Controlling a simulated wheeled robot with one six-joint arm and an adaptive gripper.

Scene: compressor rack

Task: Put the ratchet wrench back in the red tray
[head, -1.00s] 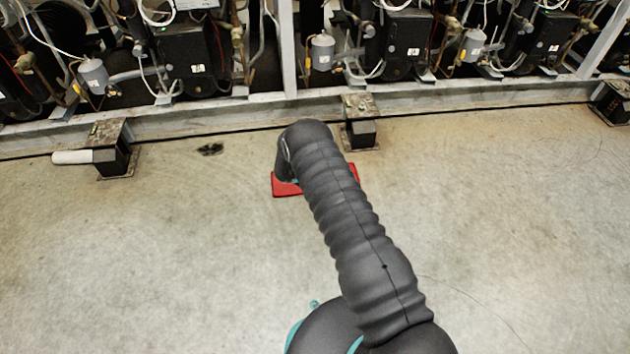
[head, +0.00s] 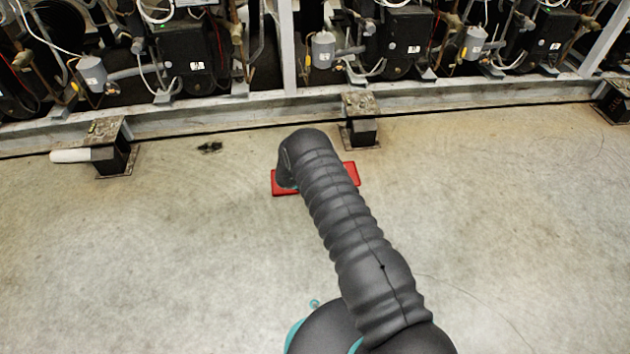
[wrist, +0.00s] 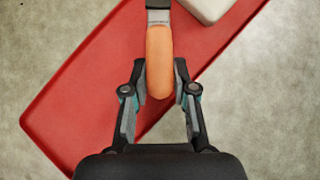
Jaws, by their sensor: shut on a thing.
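The ratchet wrench (wrist: 159,65) shows an orange handle, with a metal collar and a dark part running out of the top of the wrist view. My gripper (wrist: 160,80) is shut on the orange handle, one finger on each side. The red tray (wrist: 80,95) lies below the wrench and slants across the wrist view. I cannot tell whether the wrench touches the tray floor. In the head view the tray (head: 351,174) is on the floor, partly covered by my arm, which also hides my gripper and the wrench.
A pale block-like thing (wrist: 206,8) shows over the tray at the top of the wrist view. Behind the tray runs the compressor rack's grey base rail (head: 230,115), with a dark foot (head: 361,130) close to the tray.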

